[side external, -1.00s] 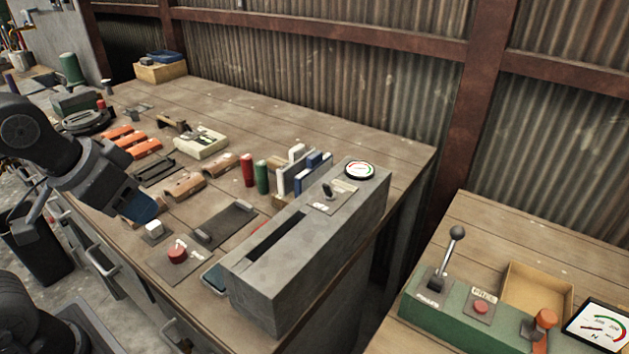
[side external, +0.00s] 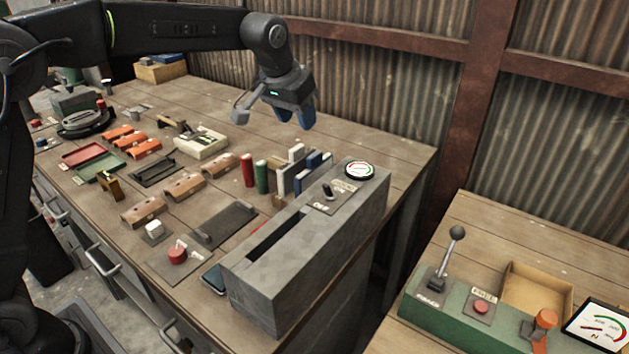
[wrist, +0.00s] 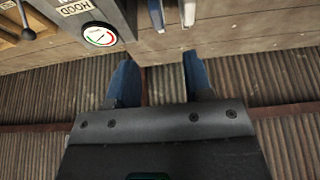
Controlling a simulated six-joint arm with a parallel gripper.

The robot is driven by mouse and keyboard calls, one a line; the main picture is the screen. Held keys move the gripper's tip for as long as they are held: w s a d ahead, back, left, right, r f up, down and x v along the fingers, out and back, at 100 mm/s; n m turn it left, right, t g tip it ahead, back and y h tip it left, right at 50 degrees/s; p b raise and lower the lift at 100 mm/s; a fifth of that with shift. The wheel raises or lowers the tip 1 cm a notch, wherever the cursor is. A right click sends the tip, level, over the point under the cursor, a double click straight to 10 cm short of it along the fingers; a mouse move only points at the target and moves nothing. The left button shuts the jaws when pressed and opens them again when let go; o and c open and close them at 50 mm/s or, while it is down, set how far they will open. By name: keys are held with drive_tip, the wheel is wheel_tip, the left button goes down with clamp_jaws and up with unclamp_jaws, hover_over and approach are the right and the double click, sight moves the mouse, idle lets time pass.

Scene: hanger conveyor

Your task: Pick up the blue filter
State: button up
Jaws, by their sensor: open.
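A blue filter (side external: 315,160) stands upright among white and grey slabs in a small holder on the bench, beside the grey box machine. In the wrist view a blue slab (wrist: 156,14) shows at the top edge, with a white slab (wrist: 188,12) to its right; both are cut off by the frame. My gripper (side external: 296,115) has blue fingers and hangs above the slabs, toward the back wall, clear of them. In the wrist view my gripper (wrist: 160,74) is open, with nothing between its fingers.
The grey box machine (side external: 262,290) with a slot and dial stands right of the slabs. Red (side external: 248,171) and green (side external: 262,177) cylinders stand just left of them. The corrugated wall (side external: 390,90) rises behind the bench. The bench's back right is bare.

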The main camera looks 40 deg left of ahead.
sight(313, 155)
drive_tip(key=x, duration=0.8)
drive_tip(key=shift+w+f, duration=0.1)
drive_tip(key=shift+f, duration=0.1)
drive_tip(key=shift+d+x, duration=0.15)
drive_tip(key=shift+x, duration=1.15)
drive_tip(key=shift+d+x, duration=0.15)
drive_tip(key=shift+x, duration=1.2)
drive_tip(key=shift+c, duration=0.4)
clamp_jaws()
